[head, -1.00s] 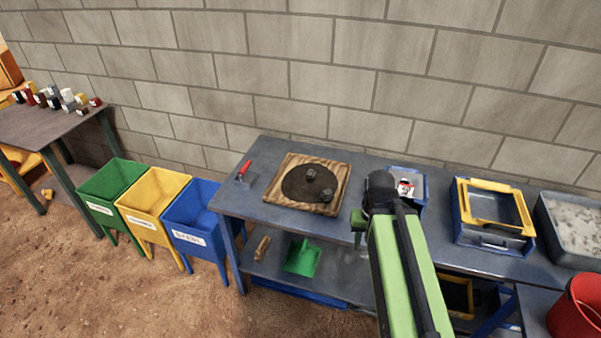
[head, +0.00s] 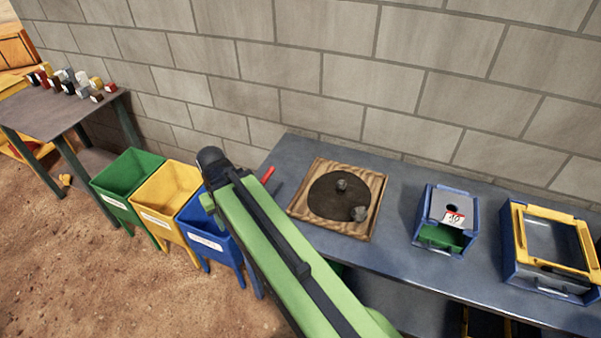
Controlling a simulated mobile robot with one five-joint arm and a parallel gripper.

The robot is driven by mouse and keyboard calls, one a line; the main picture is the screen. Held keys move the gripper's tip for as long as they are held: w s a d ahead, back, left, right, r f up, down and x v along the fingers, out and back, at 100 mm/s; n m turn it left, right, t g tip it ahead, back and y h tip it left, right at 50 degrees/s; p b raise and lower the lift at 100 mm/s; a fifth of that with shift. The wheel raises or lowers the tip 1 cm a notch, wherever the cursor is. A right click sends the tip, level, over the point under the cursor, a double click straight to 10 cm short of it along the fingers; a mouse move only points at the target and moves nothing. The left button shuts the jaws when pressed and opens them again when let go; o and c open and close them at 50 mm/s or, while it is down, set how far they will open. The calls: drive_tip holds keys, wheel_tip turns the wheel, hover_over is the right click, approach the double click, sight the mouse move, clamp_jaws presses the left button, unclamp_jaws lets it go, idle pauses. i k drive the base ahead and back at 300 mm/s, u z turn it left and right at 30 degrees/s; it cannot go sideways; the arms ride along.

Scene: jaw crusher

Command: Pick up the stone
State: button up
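Two small dark grey stones rest on a dark round patch in the middle of a square wooden board (head: 374,227) on the workbench. One stone (head: 341,184) is near the middle of the patch. The other stone (head: 358,213) is at its front right edge. I cannot tell which one the task means. My green and black arm reaches up from the bottom to the left of the board, its dark joint over the bins. My gripper is not visible; it is hidden behind the arm or outside the view. Both stones lie clear of my arm.
A red-handled trowel (head: 268,174) lies left of the board, partly behind my arm. A blue box with a holed top (head: 447,207) and a yellow-framed blue box (head: 550,250) stand to the right. Green (head: 128,172), yellow (head: 167,190) and blue bins stand left of the bench. A block wall is behind.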

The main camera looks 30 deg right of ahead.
sight(341, 185)
drive_tip(key=u, duration=0.25)
drive_tip(key=i, duration=0.85)
drive_tip(key=u, duration=0.1)
